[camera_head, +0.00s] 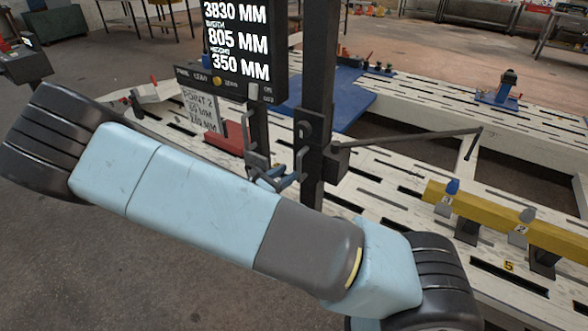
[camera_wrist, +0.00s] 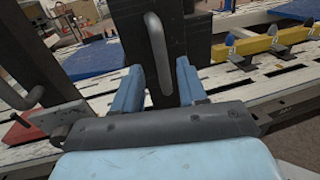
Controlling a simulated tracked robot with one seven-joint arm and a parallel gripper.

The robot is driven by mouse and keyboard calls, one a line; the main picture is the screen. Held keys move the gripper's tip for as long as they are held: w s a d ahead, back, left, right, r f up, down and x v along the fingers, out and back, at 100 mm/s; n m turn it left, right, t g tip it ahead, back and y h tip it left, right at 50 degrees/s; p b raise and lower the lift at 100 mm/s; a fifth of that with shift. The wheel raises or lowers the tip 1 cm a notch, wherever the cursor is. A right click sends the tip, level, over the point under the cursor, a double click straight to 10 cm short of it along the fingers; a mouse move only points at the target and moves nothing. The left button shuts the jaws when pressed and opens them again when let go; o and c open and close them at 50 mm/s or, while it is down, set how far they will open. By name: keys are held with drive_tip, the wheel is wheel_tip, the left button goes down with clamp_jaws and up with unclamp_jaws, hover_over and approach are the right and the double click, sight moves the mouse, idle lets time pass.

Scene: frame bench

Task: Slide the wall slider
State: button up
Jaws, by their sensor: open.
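A dark upright post (camera_head: 318,85) stands at the bench and carries a grey bar handle; it also shows in the wrist view (camera_wrist: 188,30). I take this handle (camera_wrist: 155,42) to be the wall slider's grip. My gripper (camera_wrist: 158,80) is open, with one blue finger on each side of the handle's lower part. I cannot tell whether either finger touches it. In the head view my gripper (camera_head: 278,179) is small and partly hidden against the post and handle, behind my arm.
A display (camera_head: 237,45) showing measurements is left of the post. The white slotted frame bench (camera_head: 390,185) extends to the right, with a yellow beam (camera_head: 500,218) on stands. A blue plate (camera_head: 350,100) lies behind the post and a red block (camera_head: 222,137) lies left of it.

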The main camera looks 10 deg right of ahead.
drive_tip(key=v, duration=0.7)
drive_tip(key=shift+s+a, duration=0.2)
drive_tip(key=shift+a, duration=0.15)
drive_tip(key=s+d+r+m+g+y, duration=0.3)
drive_tip(key=d+r+m+g+y, duration=0.15)
drive_tip(key=d+r+m, duration=0.25)
drive_tip(key=s+d+r+m+g+y, duration=0.3)
drive_tip(key=d+r+m+g+y, duration=0.1)
drive_tip(key=d+r+m+g, duration=0.3)
drive_tip(key=s+d+r+m+t+y, duration=0.2)
drive_tip(key=s+r+m+t+y, duration=0.1)
drive_tip(key=s+r+m, duration=0.2)
drive_tip(key=s+d+r+m+t+y, duration=0.3)
drive_tip(key=s+r, duration=0.5)
drive_tip(key=r, duration=0.6)
drive_tip(key=m+t, duration=0.1)
drive_tip(key=m, duration=0.1)
drive_tip(key=shift+s+d+m, duration=0.15)
drive_tip(key=shift+s+m, duration=0.25)
